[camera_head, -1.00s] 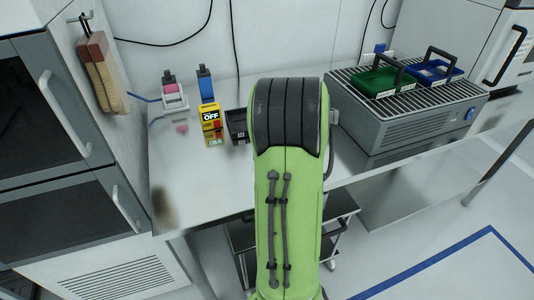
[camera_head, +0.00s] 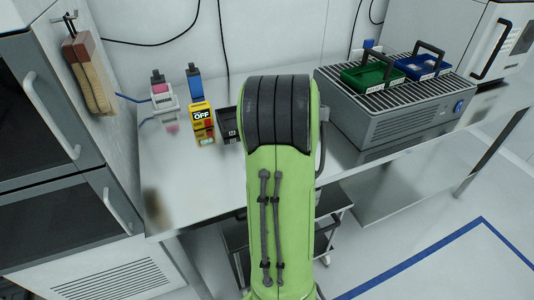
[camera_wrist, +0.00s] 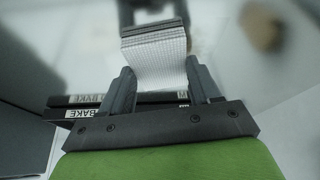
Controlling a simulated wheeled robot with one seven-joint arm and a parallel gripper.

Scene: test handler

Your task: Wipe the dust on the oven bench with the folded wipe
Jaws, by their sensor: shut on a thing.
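The folded wipe (camera_wrist: 160,62) is a white, ridged stack between my gripper's fingers in the wrist view. My gripper (camera_wrist: 162,82) is shut on it. In the head view my green arm hides the gripper and the wipe. The steel oven bench (camera_head: 190,175) runs across the middle of the head view. A brownish smudge, which looks like dust, (camera_head: 157,208) lies near its front left corner. A blurred brown patch (camera_wrist: 262,27) shows at the upper right of the wrist view. I cannot tell whether the wipe touches the bench.
A yellow OFF-labelled box (camera_head: 202,123), a pink-and-white device (camera_head: 164,98) and a black tray (camera_head: 226,122) stand behind the clear left part. A grey unit (camera_head: 400,115) with green (camera_head: 372,76) and blue (camera_head: 420,66) trays stands right. A brush (camera_head: 90,75) hangs left.

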